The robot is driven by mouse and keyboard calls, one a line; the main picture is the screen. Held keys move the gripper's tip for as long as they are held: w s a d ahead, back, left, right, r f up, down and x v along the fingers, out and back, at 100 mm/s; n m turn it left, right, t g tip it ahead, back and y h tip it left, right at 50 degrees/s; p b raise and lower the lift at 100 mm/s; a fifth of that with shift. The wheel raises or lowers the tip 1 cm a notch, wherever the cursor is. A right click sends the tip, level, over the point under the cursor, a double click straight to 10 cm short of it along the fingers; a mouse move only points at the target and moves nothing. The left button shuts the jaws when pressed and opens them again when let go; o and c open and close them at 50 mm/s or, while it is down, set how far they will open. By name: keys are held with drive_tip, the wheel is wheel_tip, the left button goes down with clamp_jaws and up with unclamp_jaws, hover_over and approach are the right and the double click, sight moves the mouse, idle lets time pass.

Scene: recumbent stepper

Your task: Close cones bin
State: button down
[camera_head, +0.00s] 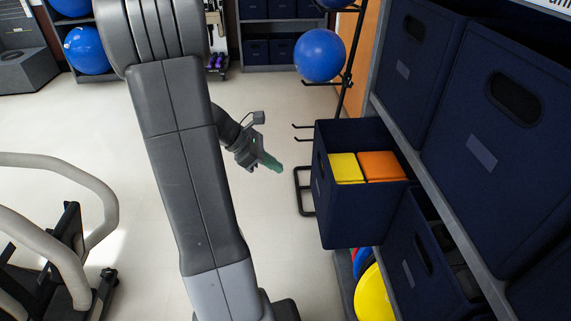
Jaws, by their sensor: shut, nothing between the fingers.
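A dark blue fabric bin (333,205) sticks out from the shelf unit at right centre, pulled out over the aisle. It holds a yellow block-like item (345,167) and an orange one (382,166); whether these are cones I cannot tell. A label and a handle hole show on its front at the left. My gripper (274,165) is left of the bin, apart from its front face, with greenish fingertips together and nothing held. My arm covers the middle left of the view.
The shelf unit's grey board (440,185) runs down the right, with more dark blue bins (490,95) on it. A black rack with a blue ball (320,55) stands behind the bin. Exercise machine handles (50,165) are at left. Pale floor is clear between.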

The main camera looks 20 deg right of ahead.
sight(321, 186)
drive_tip(key=shift+s+d+r+b+x, duration=0.1)
drive_tip(key=shift+d+r+b+x, duration=0.25)
drive_tip(key=shift+x, duration=1.55)
drive_tip(key=shift+s+d+r+b+x, duration=0.15)
drive_tip(key=shift+d+r+b+x, duration=0.2)
drive_tip(key=shift+x, duration=1.55)
drive_tip(key=shift+s+d+r+b+x, duration=0.1)
drive_tip(key=shift+d+r+b+x, duration=0.2)
drive_tip(key=shift+x, duration=1.65)
